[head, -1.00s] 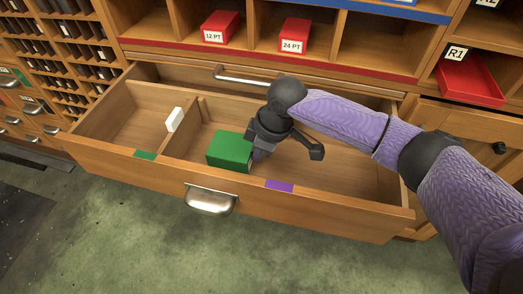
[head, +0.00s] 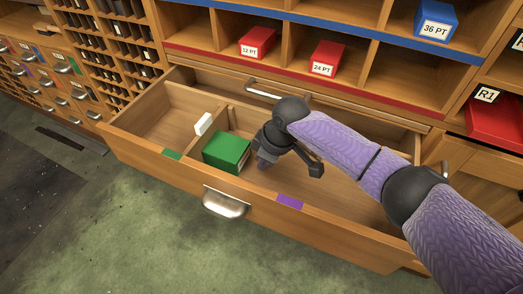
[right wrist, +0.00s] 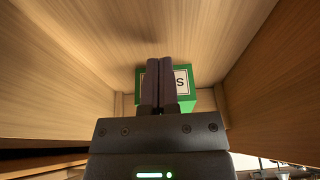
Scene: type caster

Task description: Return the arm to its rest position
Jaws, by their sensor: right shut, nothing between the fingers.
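My right arm reaches in from the right in the head view. Its gripper (head: 264,162) is inside the open wooden drawer (head: 345,228), just right of a green box (head: 226,151). In the right wrist view the two fingers (right wrist: 159,85) are together with nothing between them. The green box with a white label (right wrist: 182,83) shows beyond and partly behind the fingers. Whether the fingers touch the box I cannot tell. My left gripper does not show.
The drawer has a divider, a white card (head: 203,124), green (head: 172,154) and purple (head: 289,202) front tags and a metal handle (head: 224,203). Shelves above hold red boxes (head: 258,42) (head: 326,58) and a blue box (head: 436,22). A red tray (head: 496,125) sits at right.

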